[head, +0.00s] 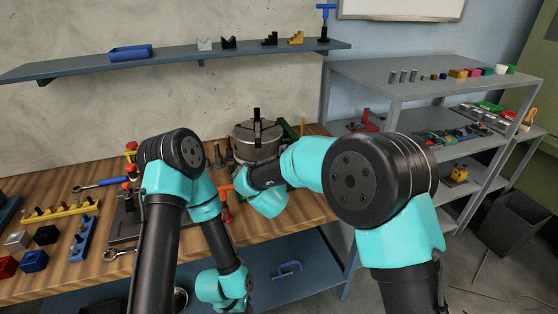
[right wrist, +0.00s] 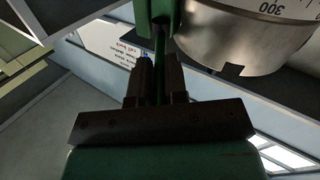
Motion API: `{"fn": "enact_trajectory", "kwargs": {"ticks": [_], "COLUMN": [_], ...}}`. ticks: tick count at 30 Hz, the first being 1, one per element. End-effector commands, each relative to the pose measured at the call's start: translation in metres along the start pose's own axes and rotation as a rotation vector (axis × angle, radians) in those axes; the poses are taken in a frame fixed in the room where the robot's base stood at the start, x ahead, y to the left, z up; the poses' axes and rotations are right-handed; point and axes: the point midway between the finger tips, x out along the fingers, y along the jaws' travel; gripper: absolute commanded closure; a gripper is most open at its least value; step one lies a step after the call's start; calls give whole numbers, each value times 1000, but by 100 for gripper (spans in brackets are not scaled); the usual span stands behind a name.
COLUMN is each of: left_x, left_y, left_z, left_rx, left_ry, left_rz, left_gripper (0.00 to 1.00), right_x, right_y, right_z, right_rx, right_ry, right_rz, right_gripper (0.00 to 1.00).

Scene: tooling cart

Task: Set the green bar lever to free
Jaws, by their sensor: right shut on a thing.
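The green bar lever (right wrist: 160,22) runs down from the top of the right wrist view, with its thinner part between my right fingers. My right gripper (right wrist: 158,70) is shut on the lever, with one dark finger on each side. A metal drum with a number scale (right wrist: 245,30) is right beside the lever. In the head view the round metal device (head: 255,128) stands at the back of the bench, and a green part (head: 289,131) shows at its right. My right wrist hides the lower front of the device. My left arm bends down at the bench front; its gripper is not visible.
The wooden bench (head: 290,212) holds a blue rail (head: 82,238), a yellow rail (head: 60,210) and small blocks at left. A wall shelf (head: 180,58) hangs above. A grey rack (head: 430,72) with parts stands at right. A lower blue shelf (head: 315,262) holds a clamp.

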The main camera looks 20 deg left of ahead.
Motion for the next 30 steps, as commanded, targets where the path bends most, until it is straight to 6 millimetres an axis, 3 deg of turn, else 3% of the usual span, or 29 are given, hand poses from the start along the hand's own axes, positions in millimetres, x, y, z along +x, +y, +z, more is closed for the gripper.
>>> {"fn": "enact_trajectory", "kwargs": {"ticks": [8,9,16,25,30], "left_x": [0,0,0,0,0], "left_y": [0,0,0,0,0], "left_z": [0,0,0,0,0], "left_rx": [0,0,0,0,0], "left_ry": [0,0,0,0,0], "left_rz": [0,0,0,0,0], "left_gripper": [57,57,57,57,57], "right_x": [0,0,0,-2,-15], "right_y": [-2,-2,-1,-1,-2], "right_z": [0,0,0,-1,-1], "right_rx": [0,0,0,0,0], "right_ry": [0,0,1,1,1], "right_rz": [-2,-3,-2,-2,-5], "right_gripper": [100,83,62,62,62]}}
